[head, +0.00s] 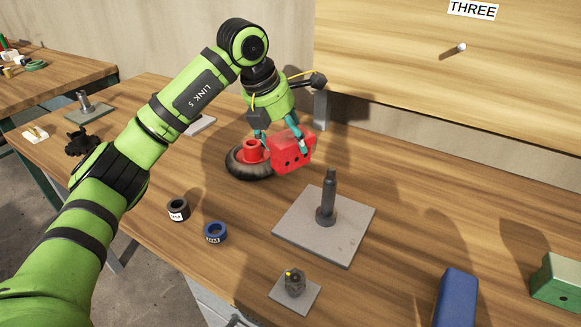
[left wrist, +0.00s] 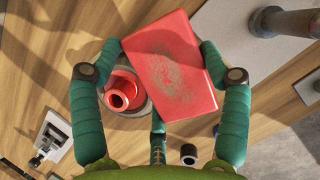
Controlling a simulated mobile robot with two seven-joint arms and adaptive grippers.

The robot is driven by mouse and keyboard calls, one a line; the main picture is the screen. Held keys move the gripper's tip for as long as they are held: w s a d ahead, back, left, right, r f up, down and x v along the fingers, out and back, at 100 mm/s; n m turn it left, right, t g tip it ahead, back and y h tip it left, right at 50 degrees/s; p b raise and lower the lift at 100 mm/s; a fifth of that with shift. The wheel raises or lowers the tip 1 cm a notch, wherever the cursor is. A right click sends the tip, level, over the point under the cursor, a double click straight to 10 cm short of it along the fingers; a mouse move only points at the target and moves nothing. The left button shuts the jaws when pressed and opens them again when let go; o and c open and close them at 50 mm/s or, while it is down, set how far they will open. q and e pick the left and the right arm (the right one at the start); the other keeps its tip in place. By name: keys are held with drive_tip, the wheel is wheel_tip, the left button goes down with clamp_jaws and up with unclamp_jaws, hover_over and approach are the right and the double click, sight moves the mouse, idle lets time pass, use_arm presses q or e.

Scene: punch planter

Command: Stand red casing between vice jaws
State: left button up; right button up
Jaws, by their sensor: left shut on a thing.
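The red casing (head: 293,153) is a boxy red block with dark holes in one face. My left gripper (head: 282,140) is shut on it and holds it above the wooden bench, tilted, beside a black wheel with a red hub. In the left wrist view the casing (left wrist: 170,65) shows a broad face with a grey-green smudge, between the teal fingers of the gripper (left wrist: 160,55). I cannot pick out the vice jaws with certainty; a pale grey piece (head: 200,125) behind my arm is partly hidden. My right gripper is not in view.
The black wheel (head: 238,167) lies just left of the casing. A dark post (head: 327,192) stands on a grey plate (head: 290,228) in front. A black ring (head: 178,209), blue ring (head: 215,232), small fixture (head: 294,284), blue block (head: 456,297) and green block (head: 558,282) are nearer.

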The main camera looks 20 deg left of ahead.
sight(287, 160)
use_arm(q)
wheel_tip(287, 160, down, 3)
drive_tip(key=shift+r, duration=0.15)
wheel_tip(287, 160, down, 3)
drive_tip(key=shift+r, duration=0.1)
drive_tip(key=shift+w+f, duration=0.1)
drive_tip(key=shift+f, duration=0.3)
drive_tip(key=shift+f, duration=0.1)
drive_tip(key=o, duration=1.7)
